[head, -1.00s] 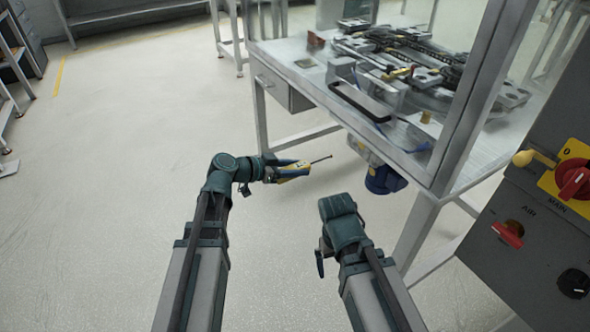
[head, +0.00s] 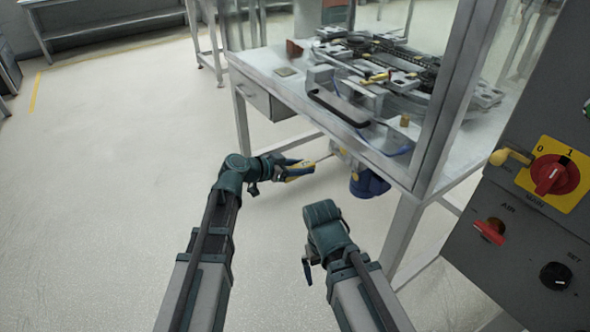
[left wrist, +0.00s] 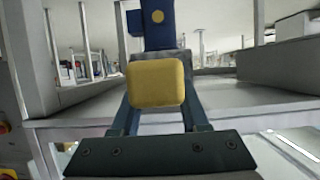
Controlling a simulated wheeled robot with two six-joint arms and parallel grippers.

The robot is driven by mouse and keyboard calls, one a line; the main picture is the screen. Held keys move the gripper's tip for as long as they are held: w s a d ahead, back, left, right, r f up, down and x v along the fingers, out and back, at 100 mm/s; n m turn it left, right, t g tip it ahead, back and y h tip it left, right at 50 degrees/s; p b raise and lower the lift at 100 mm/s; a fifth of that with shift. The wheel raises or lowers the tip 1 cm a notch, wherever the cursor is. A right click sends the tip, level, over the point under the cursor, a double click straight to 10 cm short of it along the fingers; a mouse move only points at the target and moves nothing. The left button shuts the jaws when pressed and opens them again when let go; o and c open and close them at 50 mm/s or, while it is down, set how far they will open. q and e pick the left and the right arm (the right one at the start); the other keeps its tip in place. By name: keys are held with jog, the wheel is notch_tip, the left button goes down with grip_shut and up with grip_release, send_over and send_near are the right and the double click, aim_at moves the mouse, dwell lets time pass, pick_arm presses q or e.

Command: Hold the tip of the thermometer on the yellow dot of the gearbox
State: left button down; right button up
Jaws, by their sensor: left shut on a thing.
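My left gripper (head: 290,171) is shut on the thermometer (head: 299,172), which has a yellow body with dark blue parts. Its thin probe points right, and the tip seems close to the gearbox (head: 345,160) under the table; I cannot tell if they touch. In the left wrist view the yellow thermometer body (left wrist: 156,84) sits between my fingers and hides the probe.
The worktable (head: 262,66) carries a metal track mechanism (head: 400,75). A blue motor (head: 369,184) hangs below its edge. A table leg (head: 398,240) stands right of it. A grey control cabinet (head: 520,215) fills the right side. The floor at left is clear.

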aim_at(308, 162)
pick_arm(q)
jog(key=shift+w+d, duration=0.55)
jog(key=shift+d, duration=0.2)
jog(key=shift+w+d, duration=0.5)
jog(key=shift+d, duration=0.2)
dwell(1.4)
jog(key=s+a, duration=0.9)
jog(key=a, duration=0.4)
jog(key=shift+s, duration=0.2)
dwell(0.4)
jog(key=shift+r, duration=0.15)
notch_tip(308, 162, up, 32)
jog(key=p, duration=3.2)
